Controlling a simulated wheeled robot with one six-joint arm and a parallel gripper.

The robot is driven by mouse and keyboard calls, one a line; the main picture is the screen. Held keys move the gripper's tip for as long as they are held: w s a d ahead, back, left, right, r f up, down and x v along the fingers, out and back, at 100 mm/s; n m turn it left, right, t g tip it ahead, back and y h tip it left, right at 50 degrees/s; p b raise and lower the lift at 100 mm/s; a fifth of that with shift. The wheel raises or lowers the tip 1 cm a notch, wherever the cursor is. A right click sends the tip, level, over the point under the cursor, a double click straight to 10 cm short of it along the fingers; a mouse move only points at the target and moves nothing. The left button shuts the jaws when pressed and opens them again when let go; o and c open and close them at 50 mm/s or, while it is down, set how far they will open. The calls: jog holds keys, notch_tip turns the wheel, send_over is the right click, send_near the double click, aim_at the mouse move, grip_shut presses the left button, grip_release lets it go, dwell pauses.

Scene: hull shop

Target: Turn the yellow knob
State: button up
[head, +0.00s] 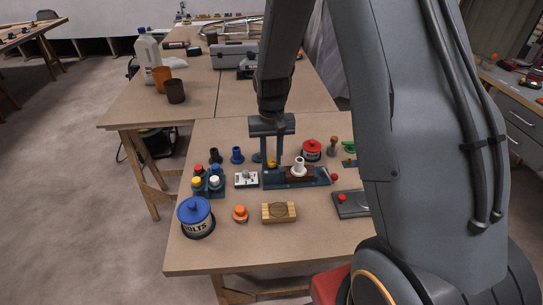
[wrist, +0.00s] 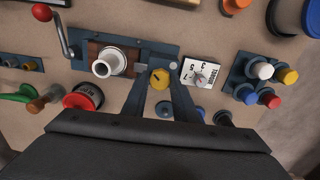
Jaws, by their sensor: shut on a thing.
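The yellow knob (wrist: 159,78) sits on a blue-grey panel (wrist: 148,100) in the wrist view, with a dark pointer mark on its face. My gripper (wrist: 160,84) is shut on the knob, with a finger on each side of it. In the head view my gripper (head: 271,158) reaches down over the left end of the panel (head: 318,181), and only a little of the knob (head: 272,163) shows between the fingers. A white dial plate (wrist: 201,74) with numbers lies beside the knob.
A white cylinder (head: 299,166) on a brown block stands close beside the knob. A red-knobbed lever (wrist: 42,13) is near the panel's far end. A blue-lidded tin (head: 196,217) and a button cluster (head: 209,182) stand left. The table's front edge (head: 270,265) is clear.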

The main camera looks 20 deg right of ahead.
aim_at(271, 161)
jog(key=m, duration=0.5)
jog(key=shift+r+m, duration=0.1)
jog(key=shift+m, duration=0.2)
jog(key=m+p, duration=0.1)
jog(key=m, duration=1)
jog(key=shift+w, duration=0.1)
jog(key=m, duration=0.4)
jog(key=shift+m, duration=0.3)
jog(key=o, duration=1.1)
jog(key=shift+c, duration=0.2)
jog(key=shift+r+b, duration=0.8)
jog(key=shift+r, duration=3.1)
